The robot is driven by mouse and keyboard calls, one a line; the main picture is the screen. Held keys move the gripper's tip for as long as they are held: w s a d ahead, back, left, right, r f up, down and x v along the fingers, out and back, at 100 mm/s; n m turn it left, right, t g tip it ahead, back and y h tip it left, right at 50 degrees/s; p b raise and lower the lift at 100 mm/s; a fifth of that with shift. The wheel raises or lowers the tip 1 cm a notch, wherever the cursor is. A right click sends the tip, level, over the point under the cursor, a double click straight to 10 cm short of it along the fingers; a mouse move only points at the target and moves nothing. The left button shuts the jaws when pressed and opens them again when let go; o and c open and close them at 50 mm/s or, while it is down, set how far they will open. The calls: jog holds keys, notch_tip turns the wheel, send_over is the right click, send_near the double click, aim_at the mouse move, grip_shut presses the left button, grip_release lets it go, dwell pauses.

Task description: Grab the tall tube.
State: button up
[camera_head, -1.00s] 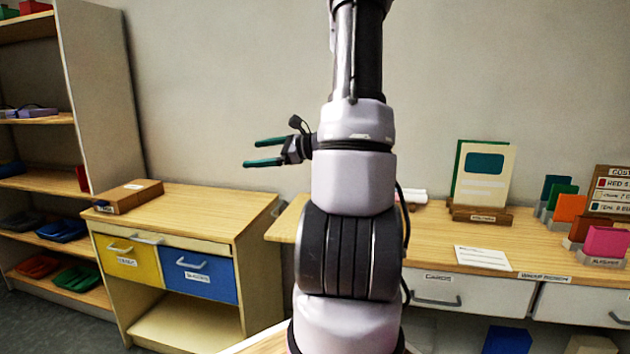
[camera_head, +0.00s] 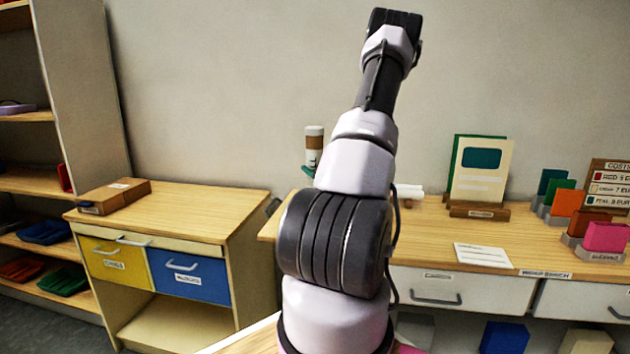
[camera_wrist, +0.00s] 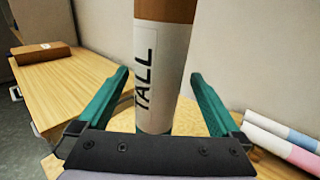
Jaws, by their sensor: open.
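The tall tube (camera_wrist: 162,70) stands upright in the middle of the wrist view, brown at the top with a white band lettered "TALL". My gripper (camera_wrist: 159,76) is open, with one teal finger on each side of the tube and a gap showing at both sides. The tube's lower end is hidden behind the gripper body. In the head view the tube (camera_head: 314,143) shows its pale top and brown band just left of my arm, which hides most of my gripper; a teal finger bit shows below the band.
Rolled white, pink and blue tubes (camera_wrist: 285,140) lie right of my gripper. A brown box (camera_head: 114,196) sits on the left cabinet (camera_head: 190,205). A card stand (camera_head: 480,175) and colored card holders (camera_head: 570,205) stand on the right bench.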

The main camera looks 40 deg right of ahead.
jog(key=w, duration=0.5)
jog(key=shift+d, duration=0.35)
jog(key=c, duration=1.4)
